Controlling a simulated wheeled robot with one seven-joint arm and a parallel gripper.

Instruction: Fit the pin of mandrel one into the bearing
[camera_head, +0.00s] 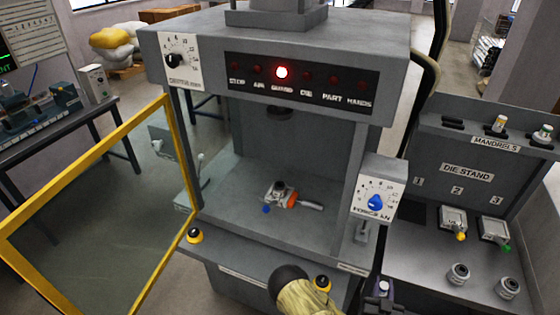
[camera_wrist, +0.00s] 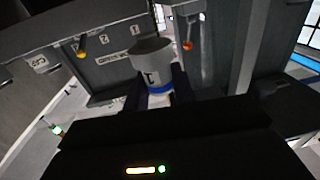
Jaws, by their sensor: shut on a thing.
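Mandrel one (camera_wrist: 158,78) is a light grey cylinder with a dark mark and a blue band, topped by a wider dark grey round part. My gripper (camera_wrist: 160,96) is shut on it, a dark finger on each side. In the head view my gripper (camera_head: 382,298) is at the bottom edge, right of the press front, and the held mandrel shows only as a small pale and blue patch. Two metal rings (camera_head: 458,275) (camera_head: 507,288), possibly bearings, stand on the die stand's front. I cannot tell which part is the bearing, and the mandrel's pin is not distinguishable.
The press (camera_head: 230,45) has its yellow-framed guard (camera_head: 172,125) swung open at left. The die stand (camera_head: 420,262) at right holds two dies (camera_head: 453,218) (camera_head: 495,232). Other mandrels (camera_head: 498,124) (camera_head: 543,135) stand above.

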